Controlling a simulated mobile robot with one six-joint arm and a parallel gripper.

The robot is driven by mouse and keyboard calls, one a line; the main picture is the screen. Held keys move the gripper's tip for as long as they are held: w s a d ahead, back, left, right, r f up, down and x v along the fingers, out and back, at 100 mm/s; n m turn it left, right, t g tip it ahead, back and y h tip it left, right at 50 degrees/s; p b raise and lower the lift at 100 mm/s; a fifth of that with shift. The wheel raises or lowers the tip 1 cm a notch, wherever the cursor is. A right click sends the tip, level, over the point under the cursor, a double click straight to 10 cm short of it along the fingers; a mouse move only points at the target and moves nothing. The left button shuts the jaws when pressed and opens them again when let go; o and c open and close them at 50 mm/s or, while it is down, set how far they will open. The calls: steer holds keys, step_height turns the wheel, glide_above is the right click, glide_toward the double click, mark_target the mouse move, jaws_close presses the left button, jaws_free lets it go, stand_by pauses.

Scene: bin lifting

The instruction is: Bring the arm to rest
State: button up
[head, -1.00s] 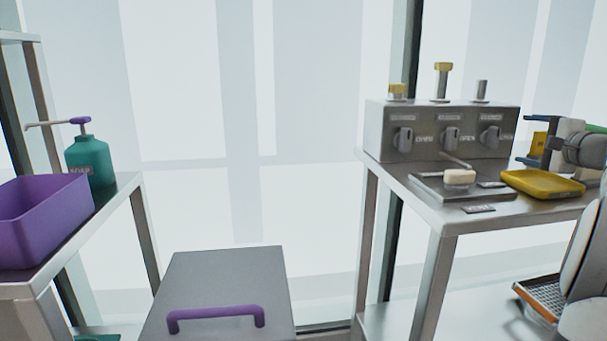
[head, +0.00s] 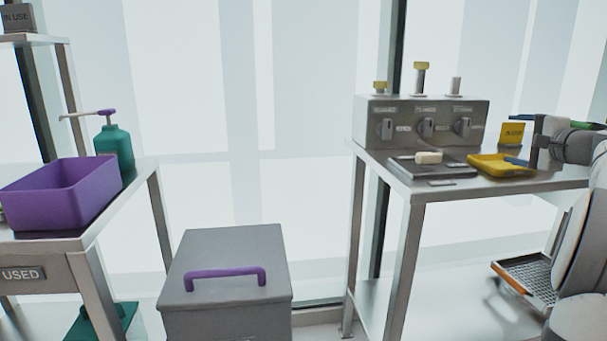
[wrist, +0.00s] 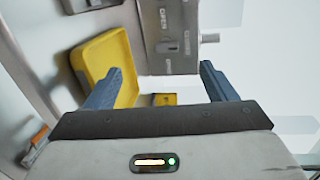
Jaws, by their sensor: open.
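My gripper (head: 516,140) is at the right of the head view, on my arm that reaches in from the right edge. Its two blue fingers are spread apart with nothing between them, as the wrist view (wrist: 158,80) also shows. In the head view the lower finger overlaps the right end of the yellow tray (head: 484,166); I cannot tell the gap between them. The tray also shows left of centre in the wrist view (wrist: 88,55), partly behind the left finger.
The right steel table (head: 440,188) carries a knobbed metal box (head: 415,140), a pale block (head: 428,157) and a yellow sign (head: 512,134). A lidded grey bin (head: 225,245) stands between the tables. A purple tub (head: 60,200) and soap bottle (head: 115,146) stand on the left table.

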steer(key=s+a+r+n+g+y+p, duration=0.1)
steer(key=s+a+n+g+p, duration=0.25)
steer(key=a+p, duration=0.75)
steer(key=s+a+r+n+g+y+p, duration=0.1)
steer(key=s+a+n+g+p, duration=0.3)
steer(key=a, duration=1.3)
steer(key=s+a+n+g+h+p, duration=0.2)
steer(key=s+a+n+p, duration=0.3)
steer(key=s+p, duration=0.3)
steer(key=s+a+n+g+h+p, duration=0.2)
steer(key=s+a+n+g+p, duration=0.2)
steer(key=s, duration=1)
steer(key=a+p, duration=0.2)
steer(key=p, duration=0.2)
steer(key=shift+s+f+n, duration=0.3)
steer(key=shift+f+n, duration=0.05)
steer(key=shift+f, duration=0.15)
steer(key=shift+c, duration=0.4)
